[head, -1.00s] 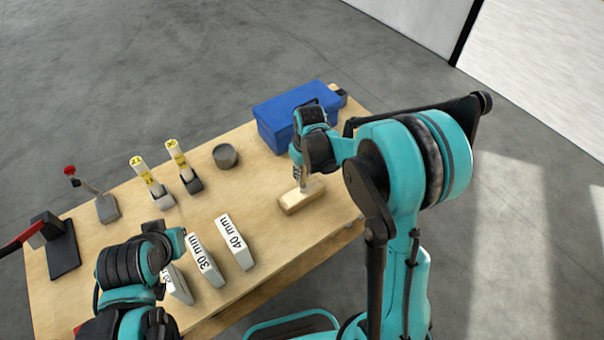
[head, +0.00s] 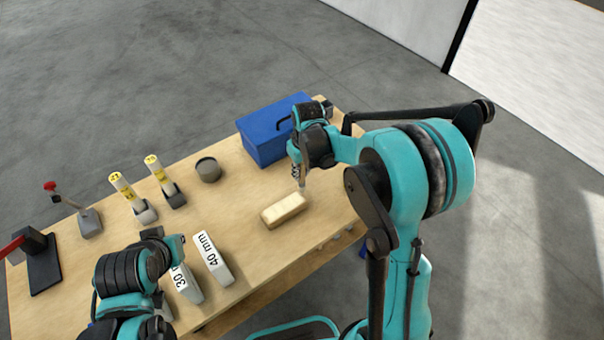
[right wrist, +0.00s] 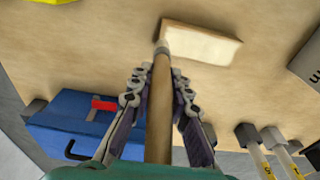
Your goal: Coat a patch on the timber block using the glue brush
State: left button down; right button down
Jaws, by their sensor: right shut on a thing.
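The timber block (head: 284,211) lies flat on the right part of the table, its top face pale cream. In the right wrist view the block (right wrist: 203,46) is just beyond the brush tip. My right gripper (head: 297,174) is shut on the glue brush (head: 302,184), which points down at the block's far right end. The right wrist view shows the brush's wooden handle (right wrist: 160,105) between the fingers (right wrist: 159,88); I cannot tell whether the tip touches the block. My left gripper (head: 165,242) hangs over the table's near left part, its fingers mostly hidden.
A blue toolbox (head: 268,138) stands behind the block. A grey round pot (head: 208,170) and yellow-labelled tubes in holders (head: 163,176) stand to its left. White blocks, one marked 40 mm (head: 213,260), lie nearer. Bare tabletop (head: 247,196) surrounds the timber block.

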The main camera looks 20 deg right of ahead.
aim_at(301, 164)
jog(key=shift+a+r, duration=0.1)
jog(key=shift+r, duration=0.55)
jog(key=shift+d+r+p, duration=0.2)
jog(key=shift+r+p, duration=0.75)
jog(key=shift+r, duration=0.05)
jog(key=shift+a+r+p, duration=0.1)
jog(key=shift+r+p, duration=0.5)
jog(key=shift+r, duration=0.4)
